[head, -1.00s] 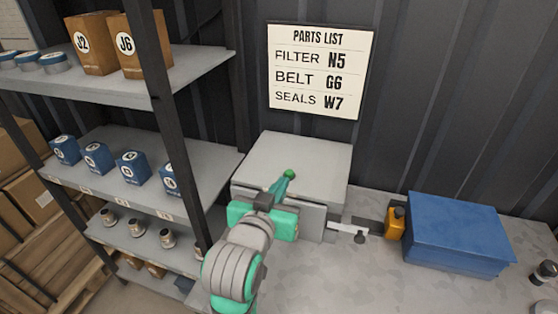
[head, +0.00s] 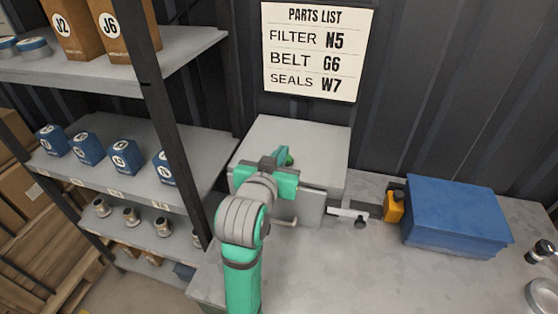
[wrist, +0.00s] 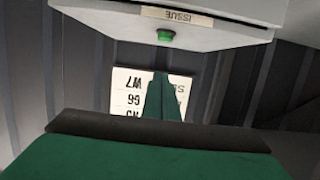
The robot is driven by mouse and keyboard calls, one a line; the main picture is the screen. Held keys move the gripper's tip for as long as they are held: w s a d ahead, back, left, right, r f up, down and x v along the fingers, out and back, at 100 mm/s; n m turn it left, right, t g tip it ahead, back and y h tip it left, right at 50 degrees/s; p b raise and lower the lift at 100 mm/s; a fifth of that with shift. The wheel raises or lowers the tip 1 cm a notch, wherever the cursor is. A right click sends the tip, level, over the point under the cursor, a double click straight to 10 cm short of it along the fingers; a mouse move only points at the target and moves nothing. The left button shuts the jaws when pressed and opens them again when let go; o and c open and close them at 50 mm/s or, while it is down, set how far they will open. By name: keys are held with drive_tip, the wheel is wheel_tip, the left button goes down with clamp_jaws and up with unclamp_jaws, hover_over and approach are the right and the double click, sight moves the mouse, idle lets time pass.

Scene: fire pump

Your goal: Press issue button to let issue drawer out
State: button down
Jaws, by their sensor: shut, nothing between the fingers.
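A pale grey cabinet (head: 310,135) stands on the bench against the wall. A small green button (head: 290,160) shows at its top, partly hidden by my gripper. In the wrist view, the picture is upside down; the green button (wrist: 165,36) sits beside a label reading ISSUE (wrist: 177,15). My gripper (head: 283,153) is over the cabinet, close to the button in the head view. In the wrist view, its closed green fingers (wrist: 162,80) show apart from the button. The cabinet's front panel (head: 312,208) is partly hidden by my arm, and I cannot make out an open drawer.
A shelf rack (head: 200,140) with blue boxes and tins stands close at the left. A blue box (head: 455,215) and a yellow item (head: 394,206) are on the bench at the right. A parts list sign (head: 318,50) hangs on the wall.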

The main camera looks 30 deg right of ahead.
drive_tip(key=x, duration=0.5)
drive_tip(key=shift+a+f, duration=0.1)
wheel_tip(320, 180, down, 2)
drive_tip(key=shift+a+f, duration=0.1)
drive_tip(key=shift+f, duration=0.8)
drive_tip(key=shift+s, duration=0.1)
